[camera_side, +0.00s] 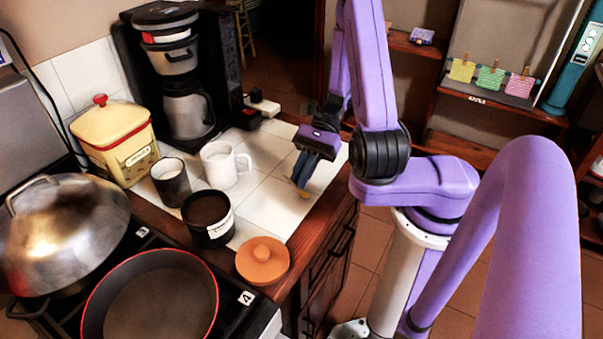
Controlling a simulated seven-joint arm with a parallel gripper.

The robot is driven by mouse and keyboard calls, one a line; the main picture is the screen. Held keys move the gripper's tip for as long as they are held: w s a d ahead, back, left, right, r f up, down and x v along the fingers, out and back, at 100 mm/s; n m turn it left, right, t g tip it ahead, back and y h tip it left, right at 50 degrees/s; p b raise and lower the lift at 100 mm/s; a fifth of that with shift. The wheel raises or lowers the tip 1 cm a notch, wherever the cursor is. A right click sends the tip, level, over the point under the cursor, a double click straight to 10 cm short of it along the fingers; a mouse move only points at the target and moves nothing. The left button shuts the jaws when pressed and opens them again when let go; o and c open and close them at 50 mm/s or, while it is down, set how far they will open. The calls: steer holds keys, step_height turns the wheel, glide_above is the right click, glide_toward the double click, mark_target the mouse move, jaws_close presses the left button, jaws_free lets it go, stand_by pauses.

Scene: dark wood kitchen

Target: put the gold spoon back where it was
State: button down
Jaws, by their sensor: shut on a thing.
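My gripper (302,178) is at the right side of the white tiled counter (268,205), pointing down close to the tiles. It is shut on a small gold-coloured thing, which looks like the gold spoon (303,193). Only a little of the spoon shows at the fingertips, and the rest is hidden by the gripper. I cannot tell whether the spoon touches the counter.
A white mug (221,167), dark cup (171,183), black jar (208,219) and orange lid (262,261) stand left of my gripper. A coffee maker (185,105) and yellow canister (117,145) are behind. The counter's wooden edge (318,222) is close on the right.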

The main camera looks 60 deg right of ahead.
steer(key=shift+f, duration=0.15)
steer(key=c, duration=1.2)
jaws_free()
steer(key=shift+c, duration=0.2)
